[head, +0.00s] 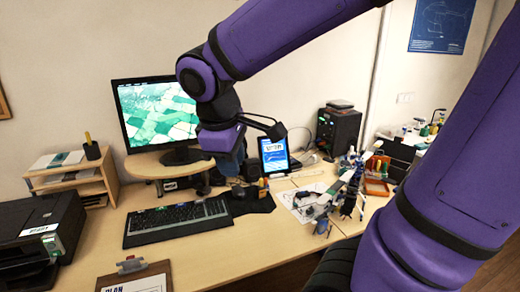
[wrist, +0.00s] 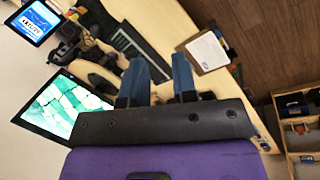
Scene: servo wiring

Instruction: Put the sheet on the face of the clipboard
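The brown clipboard (head: 104,285) with a metal clip lies at the front edge of the desk in the head view, cut off by the frame. A white sheet headed "PLAN" (head: 146,285) lies on its face. The wrist view also shows the clipboard (wrist: 229,64) with the white sheet (wrist: 207,51) on it. Another white sheet with a line drawing (head: 297,211) lies on the desk at right, partly covered by small parts. My gripper (head: 232,165) is above the desk behind the keyboard, away from both. In the wrist view its blue fingers (wrist: 159,78) are apart with nothing between them.
A keyboard (head: 178,222), a monitor (head: 160,112) on a riser and a lit tablet (head: 274,155) stand around my gripper. A printer (head: 38,238) is at left. Small parts and an orange tray (head: 376,187) crowd the right. Bare desk lies between keyboard and front edge.

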